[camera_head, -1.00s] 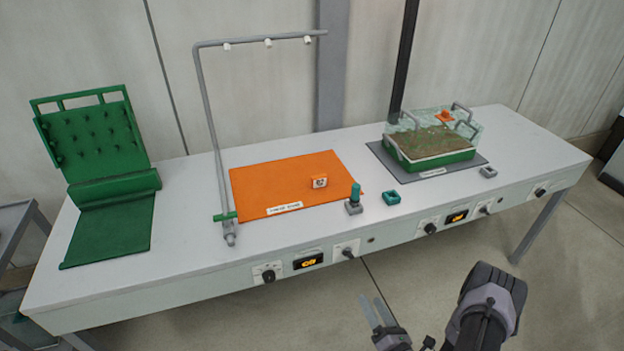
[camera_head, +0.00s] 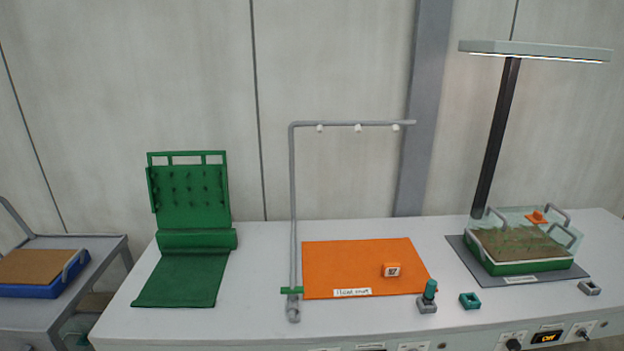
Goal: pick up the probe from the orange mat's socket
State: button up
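The orange mat (camera_head: 350,262) lies flat on the bench, with a white label at its front edge. A teal upright cylinder, which looks like the probe (camera_head: 430,289), stands in a small grey socket (camera_head: 427,307) at the mat's front right corner. Its lower end is hidden in the socket. My gripper is not in view now, so nothing shows of its fingers or of its place relative to the probe.
A teal open block (camera_head: 470,301) sits right of the socket. A grey overhead pipe (camera_head: 293,210) rises at the mat's left. A green-based tray (camera_head: 520,266) stands right; a green rack (camera_head: 190,195) stands left.

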aim_at(431, 286)
jog(key=i+j+z, duration=0.1)
jog(key=i+z, duration=0.15)
jog(key=z, duration=0.15)
jog(key=i+j+z, duration=0.15)
jog(key=z, duration=0.3)
jog(key=i+j+z, duration=0.2)
jog(key=z, duration=0.2)
jog(key=i+j+z, duration=0.1)
jog(key=j+z, duration=0.3)
